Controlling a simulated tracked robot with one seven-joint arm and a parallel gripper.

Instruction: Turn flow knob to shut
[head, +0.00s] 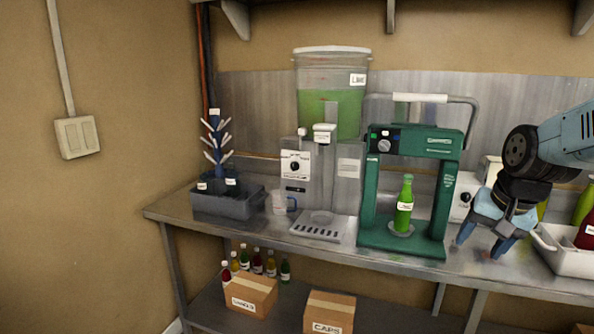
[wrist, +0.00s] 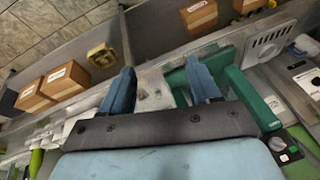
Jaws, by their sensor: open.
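Three round knobs show in the head view, and I cannot read which one is the flow knob. One dark knob (head: 294,166) is on the white panel of the dispenser (head: 325,180) under the green-filled tank. A grey knob (head: 384,145) is on the upper front of the green bottle machine (head: 412,150). A small knob (head: 466,197) is on a white box partly hidden behind my arm. My gripper (head: 479,247) is open and empty, pointing down at the right of the green machine. In the wrist view its blue fingers (wrist: 160,72) are spread apart, with the green frame (wrist: 235,85) close by.
A green bottle (head: 404,206) stands inside the green machine. A white tray (head: 555,250) with bottles is right of my gripper. A grey bin (head: 225,203) and a measuring jug (head: 279,203) stand at the left. Boxes (head: 250,294) sit on the lower shelf.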

